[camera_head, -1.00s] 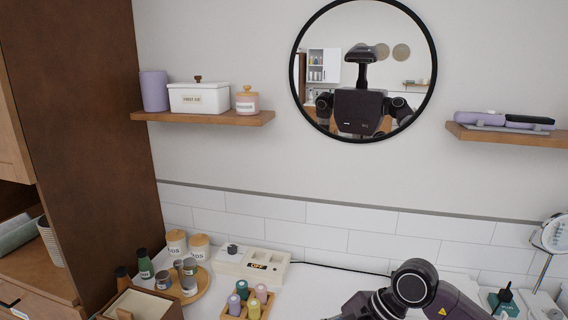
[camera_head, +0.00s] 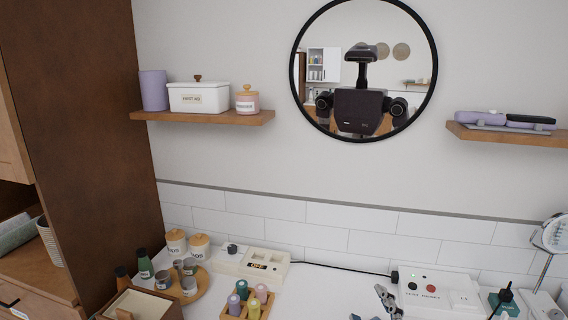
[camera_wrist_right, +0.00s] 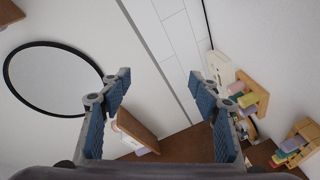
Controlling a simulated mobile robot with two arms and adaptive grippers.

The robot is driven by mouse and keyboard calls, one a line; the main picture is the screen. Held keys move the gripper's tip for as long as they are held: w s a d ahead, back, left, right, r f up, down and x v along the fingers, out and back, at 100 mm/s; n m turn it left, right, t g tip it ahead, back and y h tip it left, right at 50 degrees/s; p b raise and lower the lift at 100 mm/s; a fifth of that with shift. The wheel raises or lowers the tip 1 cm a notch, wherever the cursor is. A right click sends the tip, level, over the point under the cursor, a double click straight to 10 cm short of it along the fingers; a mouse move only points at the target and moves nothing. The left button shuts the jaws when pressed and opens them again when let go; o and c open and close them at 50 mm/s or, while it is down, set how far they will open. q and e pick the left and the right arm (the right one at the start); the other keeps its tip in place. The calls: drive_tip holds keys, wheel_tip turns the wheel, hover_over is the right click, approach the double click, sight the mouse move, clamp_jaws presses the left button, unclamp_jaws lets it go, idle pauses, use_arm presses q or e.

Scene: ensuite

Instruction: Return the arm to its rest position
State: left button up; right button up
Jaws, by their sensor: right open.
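My right gripper (camera_head: 371,307) shows only in part at the bottom edge of the head view, low over the counter and right of the middle. In the right wrist view the same gripper (camera_wrist_right: 160,84) is open. Its two blue-padded fingers stand wide apart with nothing held between them. Most of my right arm is out of the head view. My left gripper does not show.
A wooden caddy with bottles (camera_head: 243,300), a cream box (camera_head: 252,264) and a round tray (camera_head: 200,290) stand left. A wall shelf (camera_head: 500,134) hangs above right.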

drive_tip(key=s+d+f+m+g, duration=0.1)
drive_tip(key=s+f+m+g, duration=0.1)
drive_tip(key=f, duration=0.3)
drive_tip(key=s+d+f+m+g+h, duration=0.1)
drive_tip(key=s+f+m+g, duration=0.1)
drive_tip(key=s+f, duration=0.3)
drive_tip(key=s+d+f+m+g, duration=0.2)
drive_tip(key=s+f+g, duration=0.1)
drive_tip(key=s+f, duration=0.1)
drive_tip(key=shift+s+f+m+h, duration=0.15)
drive_tip(key=shift+f+m+h, duration=0.15)
drive_tip(key=shift+f+m, duration=0.15)
drive_tip(key=s+a+f+m+g+y, duration=0.1)
drive_tip(key=s+f+m+g, duration=0.2)
drive_tip(key=s, duration=0.5)
drive_tip(key=s+f+m+g, duration=0.1)
drive_tip(key=s+f+g, duration=0.35)
drive_tip(key=s, duration=0.35)
wheel_tip(320, 180, down, 26)
drive_tip(key=s+r, duration=0.1)
drive_tip(key=s+d+f+n+g+b, duration=0.1)
drive_tip(key=s+d+f, duration=0.1)
drive_tip(key=s+f, duration=1.5)
drive_tip(key=shift+s+d+f, duration=0.35)
drive_tip(key=shift+s+f, duration=0.05)
drive_tip(key=shift+f, duration=0.55)
